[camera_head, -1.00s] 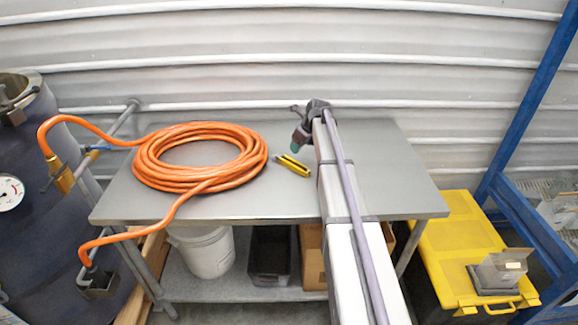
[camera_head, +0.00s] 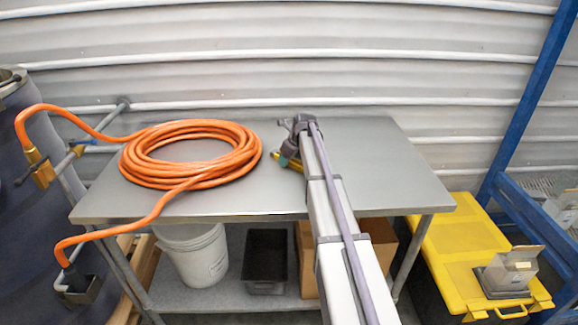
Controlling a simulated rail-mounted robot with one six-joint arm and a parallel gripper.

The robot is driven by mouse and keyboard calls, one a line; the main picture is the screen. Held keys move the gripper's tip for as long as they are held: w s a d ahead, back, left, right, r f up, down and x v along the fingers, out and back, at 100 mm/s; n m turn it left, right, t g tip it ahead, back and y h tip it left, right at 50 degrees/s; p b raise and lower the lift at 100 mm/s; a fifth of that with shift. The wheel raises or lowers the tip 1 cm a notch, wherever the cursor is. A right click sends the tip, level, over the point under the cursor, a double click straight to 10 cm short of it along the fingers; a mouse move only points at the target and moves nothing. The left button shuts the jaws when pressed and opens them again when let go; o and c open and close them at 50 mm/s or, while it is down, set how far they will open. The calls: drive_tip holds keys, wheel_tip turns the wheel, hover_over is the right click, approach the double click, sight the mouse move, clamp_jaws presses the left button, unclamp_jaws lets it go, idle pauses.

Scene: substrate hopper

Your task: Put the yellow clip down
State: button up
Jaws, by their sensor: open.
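The yellow clip (camera_head: 294,165) is on the grey metal table, just right of the orange hose coil. Only part of it shows; my gripper and arm hide the rest. My gripper (camera_head: 284,158) is open, low over the table at the clip, with its fingertips at or very close to it. Whether the fingers touch the clip cannot be told from this view.
The orange hose coil (camera_head: 190,178) lies on the left half of the table (camera_head: 385,165). The table's right side is bare. A yellow-lidded case (camera_head: 450,245) and a blue frame (camera_head: 520,110) stand at the right. A white bucket (camera_head: 195,255) and black bin (camera_head: 265,262) sit below.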

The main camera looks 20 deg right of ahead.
drive_tip(key=c, duration=1.1)
